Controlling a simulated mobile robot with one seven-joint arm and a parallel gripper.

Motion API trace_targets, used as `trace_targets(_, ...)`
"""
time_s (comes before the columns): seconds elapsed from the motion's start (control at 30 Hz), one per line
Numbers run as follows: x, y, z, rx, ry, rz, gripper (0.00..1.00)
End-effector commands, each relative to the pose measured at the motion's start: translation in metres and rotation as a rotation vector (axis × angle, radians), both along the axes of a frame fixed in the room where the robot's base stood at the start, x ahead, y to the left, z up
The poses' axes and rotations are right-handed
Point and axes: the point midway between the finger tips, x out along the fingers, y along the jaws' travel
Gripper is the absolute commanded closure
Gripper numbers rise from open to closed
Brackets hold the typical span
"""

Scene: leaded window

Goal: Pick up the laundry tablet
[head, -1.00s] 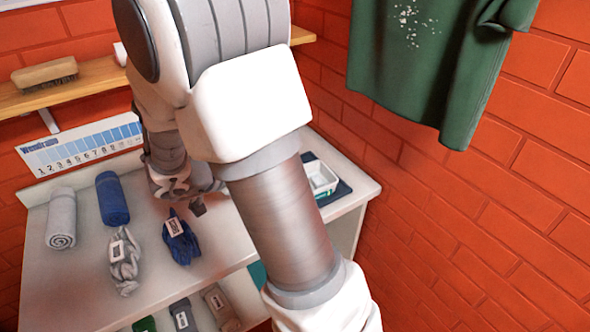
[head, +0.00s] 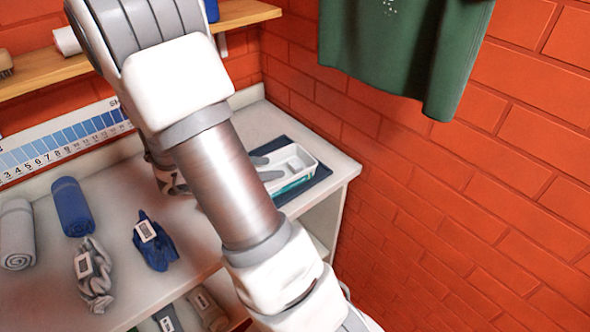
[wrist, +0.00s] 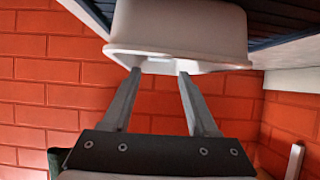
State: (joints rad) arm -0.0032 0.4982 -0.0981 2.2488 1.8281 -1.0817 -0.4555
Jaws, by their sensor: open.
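In the head view a white open tray (head: 301,157) with a teal lower part stands on a dark blue mat (head: 322,172) at the counter's right end. A small pale grey block (head: 293,168) shows inside it; it may be the laundry tablet, but I cannot tell for sure. My gripper (head: 274,168) is open, its two grey fingers at the tray's left side; my arm hides the rest. No tablet shows in that view.
A blue rolled towel (head: 73,206), a grey rolled towel (head: 17,234), a tagged grey twisted cloth (head: 93,275) and a tagged blue cloth (head: 155,240) lie left on the counter. A green garment (head: 405,55) hangs before the brick wall. A wooden shelf (head: 245,12) is above.

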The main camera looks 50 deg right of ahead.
Motion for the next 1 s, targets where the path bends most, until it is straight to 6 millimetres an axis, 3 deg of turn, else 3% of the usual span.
trace_targets(0.6,-0.009,-0.063,-0.034,-0.001,0.0,-0.001,0.41)
trace_targets(0.9,-0.009,-0.068,-0.035,0.0,-0.001,0.0,0.41)
trace_targets(1.0,-0.009,-0.068,-0.035,0.0,-0.001,0.0,0.57)
